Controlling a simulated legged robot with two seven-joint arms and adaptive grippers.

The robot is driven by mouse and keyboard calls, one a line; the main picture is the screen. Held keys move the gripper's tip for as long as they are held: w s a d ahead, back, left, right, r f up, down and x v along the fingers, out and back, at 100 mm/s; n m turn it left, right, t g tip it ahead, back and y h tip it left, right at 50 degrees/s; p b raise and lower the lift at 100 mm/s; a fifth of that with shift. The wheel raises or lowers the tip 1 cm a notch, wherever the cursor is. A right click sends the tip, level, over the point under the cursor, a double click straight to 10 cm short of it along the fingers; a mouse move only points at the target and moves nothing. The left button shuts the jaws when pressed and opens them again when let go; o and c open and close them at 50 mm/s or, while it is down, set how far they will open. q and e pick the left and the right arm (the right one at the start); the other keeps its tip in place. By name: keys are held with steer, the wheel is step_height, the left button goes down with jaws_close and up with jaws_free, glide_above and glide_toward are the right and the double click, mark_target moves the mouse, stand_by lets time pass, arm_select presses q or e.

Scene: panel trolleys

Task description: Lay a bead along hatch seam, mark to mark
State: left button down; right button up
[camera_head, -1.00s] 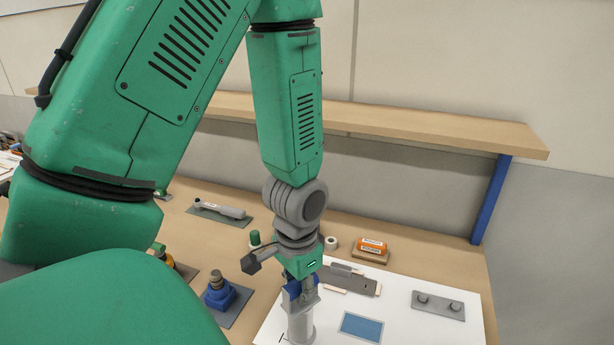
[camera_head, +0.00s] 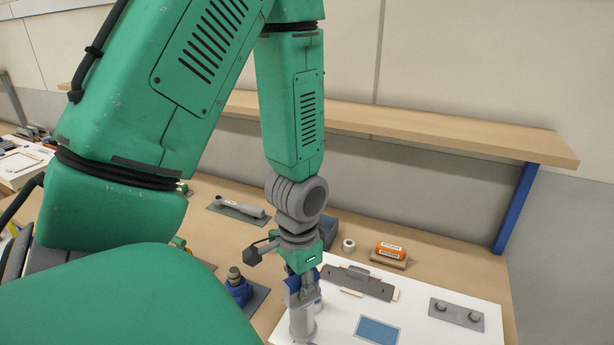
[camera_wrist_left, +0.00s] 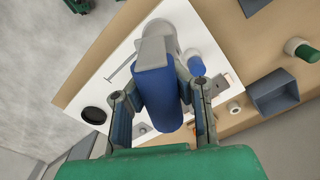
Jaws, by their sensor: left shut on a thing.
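My left gripper (camera_head: 302,285) is shut on a tool with a blue grip (camera_wrist_left: 158,95) and a grey-white body (camera_head: 303,322). In the head view the tool hangs over the left part of a white panel (camera_head: 415,318); whether it touches cannot be told. In the left wrist view the two fingers sit on either side of the blue grip, and the white panel shows behind it. A blue rectangle (camera_head: 377,330) lies on the panel, right of the tool. The seam and its marks cannot be made out. My right gripper is not in view.
On the panel are a dark slotted plate (camera_head: 358,282) and a grey plate with two knobs (camera_head: 456,314). Behind it are an orange-topped block (camera_head: 390,252) and a white roll (camera_head: 348,245). A blue-based item (camera_head: 238,288) stands left. A wooden shelf (camera_head: 420,128) spans the wall.

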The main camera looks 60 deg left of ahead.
arm_select(q)
steer(key=shift+s+a, duration=0.15)
steer(key=shift+s+a, duration=0.15)
steer(key=shift+a, duration=0.15)
stand_by(0.3)
steer(key=shift+r, duration=2.55)
